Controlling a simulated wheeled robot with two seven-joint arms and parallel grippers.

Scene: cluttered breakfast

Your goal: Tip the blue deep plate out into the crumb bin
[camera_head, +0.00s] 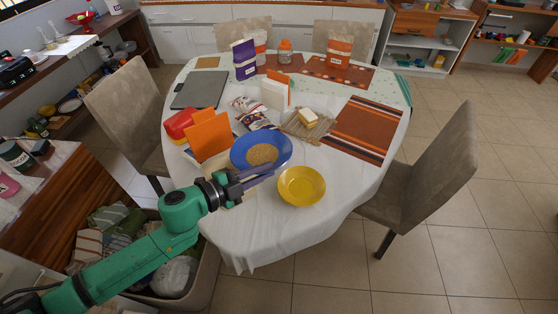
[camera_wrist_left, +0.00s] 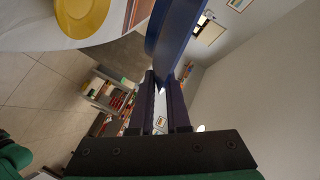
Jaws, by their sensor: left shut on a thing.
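The blue deep plate (camera_head: 283,143) holds a heap of light brown grains or crumbs and looks about level over the near left part of the table. My left gripper (camera_head: 256,176) is shut on its near rim. In the left wrist view the blue plate (camera_wrist_left: 174,38) runs down between the fingers of my left gripper (camera_wrist_left: 165,90). I cannot tell whether the plate touches the table. A large open bin (camera_head: 207,274) stands on the floor at the lower left, with cloths and bags in it; I cannot tell if this is the crumb bin. My right gripper is out of view.
A yellow bowl (camera_head: 302,186) stands close right of the plate. Orange and red boxes (camera_head: 208,135) stand left of it, and a printed bag (camera_head: 254,115) lies behind. Chairs (camera_head: 432,170) flank the table. The near tablecloth (camera_head: 252,235) is clear.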

